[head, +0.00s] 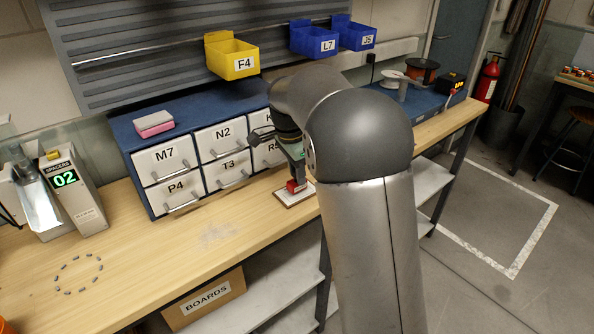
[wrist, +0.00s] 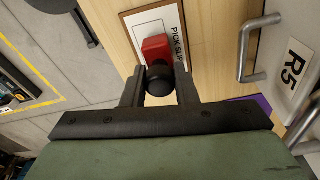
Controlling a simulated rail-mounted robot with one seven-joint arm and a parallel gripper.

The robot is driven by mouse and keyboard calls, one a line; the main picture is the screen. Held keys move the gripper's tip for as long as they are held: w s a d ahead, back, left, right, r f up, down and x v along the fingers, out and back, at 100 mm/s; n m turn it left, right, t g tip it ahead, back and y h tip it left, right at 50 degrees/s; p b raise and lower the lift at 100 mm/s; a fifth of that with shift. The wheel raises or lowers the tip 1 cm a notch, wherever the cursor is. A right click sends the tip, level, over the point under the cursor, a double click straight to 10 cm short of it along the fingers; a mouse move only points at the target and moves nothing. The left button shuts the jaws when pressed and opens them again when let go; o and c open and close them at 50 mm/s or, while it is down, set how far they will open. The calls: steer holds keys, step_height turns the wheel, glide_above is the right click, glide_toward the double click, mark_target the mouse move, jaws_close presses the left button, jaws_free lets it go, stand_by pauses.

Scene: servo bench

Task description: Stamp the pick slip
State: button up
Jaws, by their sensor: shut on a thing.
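The pick slip (head: 284,197) lies on the bench in front of the drawers, with a white face and a brown border. It also shows in the wrist view (wrist: 149,27), with the words "PICK SLIP" along one side. A red stamp (head: 292,186) with a black round knob is over the slip; it also shows in the wrist view (wrist: 156,48). My gripper (wrist: 158,88) is shut on the stamp's black knob. The stamp looks upright. I cannot tell whether its base touches the slip. My arm hides part of the bench behind it in the head view.
A blue drawer cabinet (head: 127,134) stands behind the slip, and the handle of drawer R5 (wrist: 251,50) is close beside the gripper. A spacer dispenser (head: 72,190) stands at the left. Small grey pieces lie in a ring near it. The bench (head: 170,255) between is mostly clear.

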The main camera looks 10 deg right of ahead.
steer(key=shift+f, duration=0.6)
stand_by(1.6)
step_height(320, 180, up, 7)
steer(key=p, duration=0.5)
steer(key=shift+r, duration=0.15)
stand_by(0.7)
